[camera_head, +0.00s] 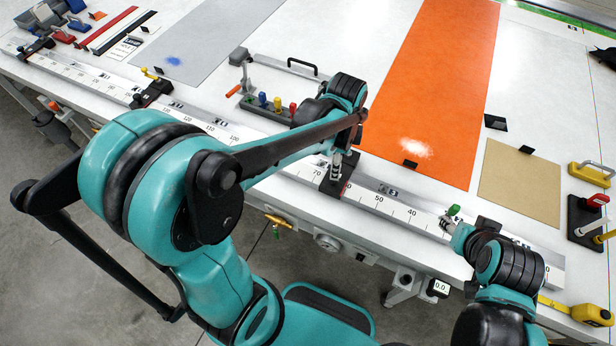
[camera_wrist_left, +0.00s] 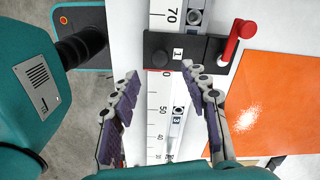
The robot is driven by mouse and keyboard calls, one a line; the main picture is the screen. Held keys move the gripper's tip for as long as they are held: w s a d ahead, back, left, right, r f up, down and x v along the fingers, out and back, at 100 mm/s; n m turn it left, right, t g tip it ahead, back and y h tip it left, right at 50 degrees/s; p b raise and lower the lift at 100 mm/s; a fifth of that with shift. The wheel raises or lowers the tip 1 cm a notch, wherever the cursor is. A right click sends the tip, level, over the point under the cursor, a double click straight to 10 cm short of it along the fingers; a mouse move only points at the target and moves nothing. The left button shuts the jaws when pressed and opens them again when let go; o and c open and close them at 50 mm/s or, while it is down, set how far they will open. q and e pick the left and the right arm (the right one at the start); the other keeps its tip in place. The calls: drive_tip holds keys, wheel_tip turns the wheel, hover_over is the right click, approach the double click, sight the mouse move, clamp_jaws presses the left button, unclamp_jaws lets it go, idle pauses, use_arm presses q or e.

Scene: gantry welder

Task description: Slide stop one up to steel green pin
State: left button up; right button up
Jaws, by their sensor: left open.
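Stop one is a black block (camera_wrist_left: 186,52) with a white "1" label and a red handle, on the ruler rail in the left wrist view. In the head view, stop one (camera_head: 341,187) sits on the rail below my left gripper (camera_head: 337,166), partly hidden by it. My left gripper is open over the rail in the wrist view (camera_wrist_left: 160,76), its fingertips close to the block's lower edge. Whether they touch it is unclear. A steel pin with a green top (camera_head: 448,217) stands by the rail further right. My right gripper (camera_head: 458,233) is close to this pin; its fingers are largely hidden.
The scale rail (camera_head: 400,208) runs along the table's front edge, with a clear-looking stretch between stop one and the green pin. Another black stop (camera_head: 153,92) sits further left. An orange sheet (camera_head: 430,85) lies behind the rail. A yellow tape measure (camera_head: 592,314) is at right.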

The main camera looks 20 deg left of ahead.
sight(341, 170)
use_arm(q)
drive_tip(key=shift+a+f, duration=0.1)
drive_tip(key=shift+f, duration=0.2)
wheel_tip(341, 170, down, 7)
drive_tip(key=shift+f+b, duration=0.2)
drive_tip(key=shift+b, duration=1)
clamp_jaws()
